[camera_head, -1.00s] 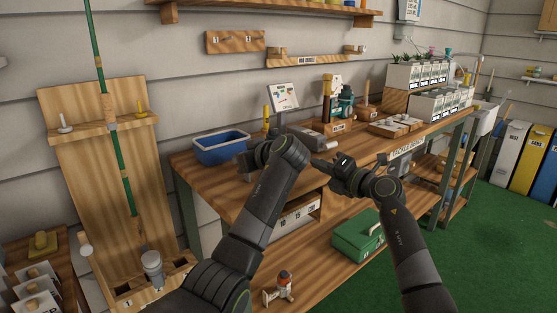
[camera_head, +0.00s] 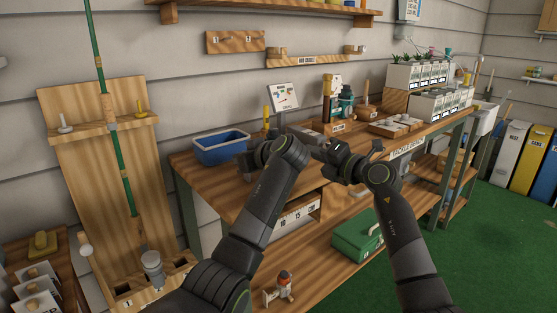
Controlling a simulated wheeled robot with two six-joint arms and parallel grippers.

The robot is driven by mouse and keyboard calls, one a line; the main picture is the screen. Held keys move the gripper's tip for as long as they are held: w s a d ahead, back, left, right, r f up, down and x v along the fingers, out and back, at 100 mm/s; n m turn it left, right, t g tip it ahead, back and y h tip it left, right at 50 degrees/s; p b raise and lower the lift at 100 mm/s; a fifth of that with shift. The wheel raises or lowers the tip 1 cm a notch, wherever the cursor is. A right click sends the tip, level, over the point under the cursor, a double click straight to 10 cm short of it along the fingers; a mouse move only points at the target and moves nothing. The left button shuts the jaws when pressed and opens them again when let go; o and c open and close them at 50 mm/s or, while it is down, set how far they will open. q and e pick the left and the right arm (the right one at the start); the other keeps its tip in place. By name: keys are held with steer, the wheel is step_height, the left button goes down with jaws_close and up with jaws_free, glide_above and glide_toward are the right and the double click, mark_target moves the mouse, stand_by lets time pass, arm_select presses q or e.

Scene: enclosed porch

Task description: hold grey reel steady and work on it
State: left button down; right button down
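I cannot make out a grey reel for certain. A small grey piece (camera_head: 305,133) shows on the wooden workbench (camera_head: 225,188), just behind my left wrist and partly hidden by it. My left gripper (camera_head: 258,156) is over the bench beside the blue bin; its fingers are mostly hidden by my own arm, so I cannot tell its opening or whether it holds anything. My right gripper (camera_head: 352,152) is over the bench's front edge, to the right of my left wrist. Its fingers look spread, with nothing visible between them.
A blue bin (camera_head: 221,150) stands on the bench's left end. Bottles, a small picture stand (camera_head: 285,96) and a parts tray (camera_head: 397,126) line the back. A green box (camera_head: 357,240) and a small red-topped item (camera_head: 284,284) sit on the lower shelf.

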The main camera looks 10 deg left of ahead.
steer(key=shift+x, duration=2.3)
steer(key=shift+s+a+f, duration=0.25)
steer(key=shift+f, duration=0.3)
steer(key=shift+w+d+f, duration=0.1)
steer(key=shift+d, duration=0.05)
steer(key=shift+w+d+f, duration=0.25)
steer(key=shift+w+f, duration=0.1)
steer(key=shift+f, duration=0.15)
steer(key=shift+w+d+f, duration=0.15)
steer(key=shift+f, duration=0.5)
steer(key=shift+f, duration=0.2)
steer(key=shift+w+d, duration=0.1)
